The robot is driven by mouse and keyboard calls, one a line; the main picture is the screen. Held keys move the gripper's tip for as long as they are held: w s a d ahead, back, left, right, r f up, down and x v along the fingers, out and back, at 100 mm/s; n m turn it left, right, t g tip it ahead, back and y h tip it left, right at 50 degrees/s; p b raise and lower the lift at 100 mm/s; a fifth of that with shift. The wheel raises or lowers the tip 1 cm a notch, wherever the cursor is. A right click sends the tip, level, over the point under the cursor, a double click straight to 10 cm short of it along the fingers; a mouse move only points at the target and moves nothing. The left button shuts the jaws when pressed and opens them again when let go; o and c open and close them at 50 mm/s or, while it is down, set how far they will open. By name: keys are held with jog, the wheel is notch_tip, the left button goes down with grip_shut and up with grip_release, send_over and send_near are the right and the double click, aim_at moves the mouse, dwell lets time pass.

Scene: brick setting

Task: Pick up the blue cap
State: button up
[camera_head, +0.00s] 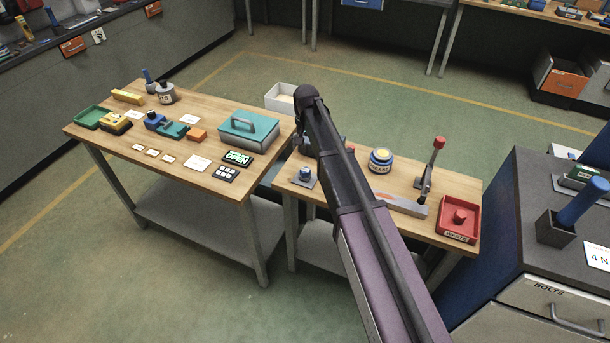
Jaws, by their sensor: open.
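A small blue round piece (305,173), which looks like the blue cap, sits on a small grey plate (311,184) near the front left corner of the right wooden table (416,226). My arm crosses the picture from the bottom right up to a dark rounded joint above the gap between the tables. My gripper cannot be made out; the arm hides whatever lies behind it. Some dark bluish-grey shapes beside the arm, behind the blue piece, are partly covered and unclear.
The left table (110,146) holds a teal case (249,131) and several small items. A grey cabinet (520,292) stands at right.

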aim_at(305, 170)
jog(key=shift+f+b, duration=3.4)
jog(key=shift+f, duration=0.3)
jog(key=shift+w+a+f+b, duration=0.1)
jog(key=shift+a+f+b, duration=0.05)
jog(key=shift+f+b, duration=2.45)
jog(key=shift+c, duration=0.2)
jog(key=c, duration=1.2)
